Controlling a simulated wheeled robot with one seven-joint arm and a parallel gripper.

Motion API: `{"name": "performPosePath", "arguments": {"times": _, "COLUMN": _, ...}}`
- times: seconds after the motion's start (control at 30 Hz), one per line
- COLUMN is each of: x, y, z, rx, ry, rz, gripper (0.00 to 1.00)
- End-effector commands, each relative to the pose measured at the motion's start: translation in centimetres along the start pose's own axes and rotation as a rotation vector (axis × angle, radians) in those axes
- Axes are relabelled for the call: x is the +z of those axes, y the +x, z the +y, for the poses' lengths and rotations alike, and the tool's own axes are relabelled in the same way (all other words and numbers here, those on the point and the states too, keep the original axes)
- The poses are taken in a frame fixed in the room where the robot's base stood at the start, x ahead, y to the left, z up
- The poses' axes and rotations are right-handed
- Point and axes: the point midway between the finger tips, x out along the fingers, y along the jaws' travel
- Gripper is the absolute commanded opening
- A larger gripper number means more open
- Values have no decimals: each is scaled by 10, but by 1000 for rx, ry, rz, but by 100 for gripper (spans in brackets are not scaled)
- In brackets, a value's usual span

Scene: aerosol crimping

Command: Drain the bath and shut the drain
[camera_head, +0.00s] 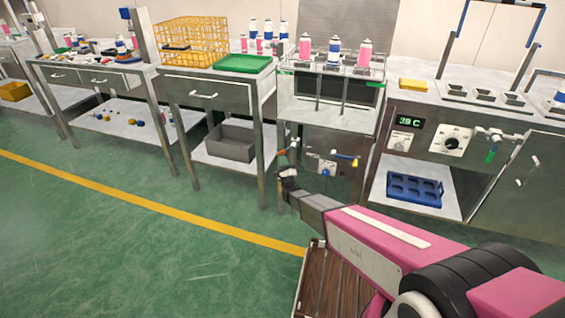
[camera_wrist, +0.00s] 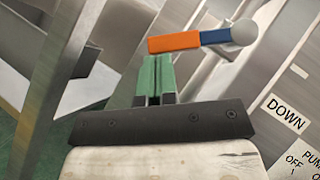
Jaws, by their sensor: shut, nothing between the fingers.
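The bath (camera_head: 332,88) is a clear-walled tank on a steel cabinet, with pink and blue-white cans above it. Water level inside cannot be made out. A lever with an orange grip (camera_wrist: 174,43) and a blue section (camera_wrist: 214,36) ends at a round grey part in the wrist view. The orange part also shows on the cabinet front in the head view (camera_head: 294,143). My gripper (camera_wrist: 154,72) has green fingers closed together with nothing between them. Its tips point at the orange grip, just below it in the picture; contact cannot be told.
A "DOWN" label (camera_wrist: 286,112) and a partly cut pump label (camera_wrist: 302,157) are on the steel panel. A yellow-handled valve (camera_head: 346,157) and a blue part (camera_head: 327,168) sit right of my gripper. A steel table with a grey bin (camera_head: 231,142) stands left. The green floor in front is clear.

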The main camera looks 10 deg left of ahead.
Motion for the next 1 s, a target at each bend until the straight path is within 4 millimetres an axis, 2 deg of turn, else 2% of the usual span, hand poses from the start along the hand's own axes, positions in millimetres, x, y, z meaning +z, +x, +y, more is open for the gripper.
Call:
{"name": "performPosePath", "arguments": {"times": 0.67, "x": 5, "y": 6, "z": 4, "rx": -63, "ry": 63, "rz": -1, "gripper": 0}}
{"name": "performPosePath", "arguments": {"times": 1.0, "x": 15, "y": 16, "z": 8, "rx": -173, "ry": 175, "rz": -1, "gripper": 0}}
